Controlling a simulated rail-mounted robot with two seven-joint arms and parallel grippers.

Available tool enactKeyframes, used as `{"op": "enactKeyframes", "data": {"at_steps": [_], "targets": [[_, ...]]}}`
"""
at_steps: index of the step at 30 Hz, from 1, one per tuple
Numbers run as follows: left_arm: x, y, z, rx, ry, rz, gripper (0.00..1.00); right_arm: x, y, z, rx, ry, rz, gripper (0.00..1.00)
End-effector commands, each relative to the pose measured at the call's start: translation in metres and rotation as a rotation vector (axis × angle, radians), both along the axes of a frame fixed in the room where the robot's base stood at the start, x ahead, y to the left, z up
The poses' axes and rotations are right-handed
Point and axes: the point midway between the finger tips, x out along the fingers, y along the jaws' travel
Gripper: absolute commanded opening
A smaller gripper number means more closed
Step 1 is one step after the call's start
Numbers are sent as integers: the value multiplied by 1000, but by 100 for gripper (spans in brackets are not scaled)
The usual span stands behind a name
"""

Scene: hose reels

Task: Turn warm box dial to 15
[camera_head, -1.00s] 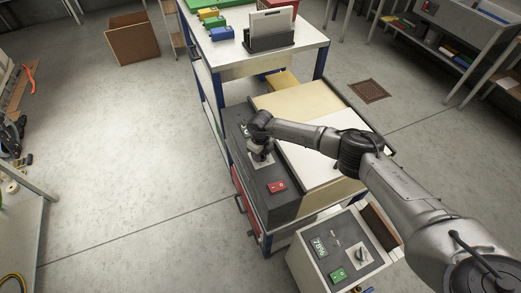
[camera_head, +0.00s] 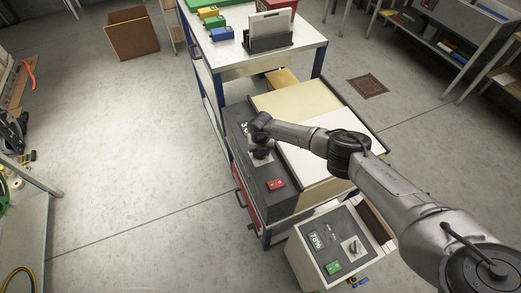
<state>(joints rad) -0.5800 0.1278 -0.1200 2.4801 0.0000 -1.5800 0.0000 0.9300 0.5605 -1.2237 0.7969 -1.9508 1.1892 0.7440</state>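A dark grey control panel (camera_head: 238,150) fronts the large cream and white box (camera_head: 295,108) on the cart; I take it for the warm box. Its green-lit display (camera_head: 244,127) is partly hidden by my arm, and only part of the digits shows. A red rocker switch (camera_head: 276,184) sits lower on the panel. My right gripper (camera_head: 260,156) points down at a pale square dial plate (camera_head: 266,161) between display and switch. The gripper and wrist cover the dial knob, so the fingers' state and their contact with it are unclear. My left gripper is out of view.
A second box (camera_head: 318,262) below has a display (camera_head: 315,240) reading about 78%, a dial (camera_head: 352,247) and a green switch (camera_head: 333,267). A workbench (camera_head: 270,58) with a document holder (camera_head: 270,32) stands behind.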

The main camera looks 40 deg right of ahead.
Motion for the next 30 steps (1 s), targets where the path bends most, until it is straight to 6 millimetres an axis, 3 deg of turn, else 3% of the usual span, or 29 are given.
{"op": "enactKeyframes", "data": {"at_steps": [17,18,25,30], "targets": [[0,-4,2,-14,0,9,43,1,1,1,2,-1,-30,20],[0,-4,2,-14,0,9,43,1,1,1,2,-1,-30,45],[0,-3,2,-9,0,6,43,0,0,1,1,-1,-28,67],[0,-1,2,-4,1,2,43,0,0,0,1,-1,-28,69]]}}
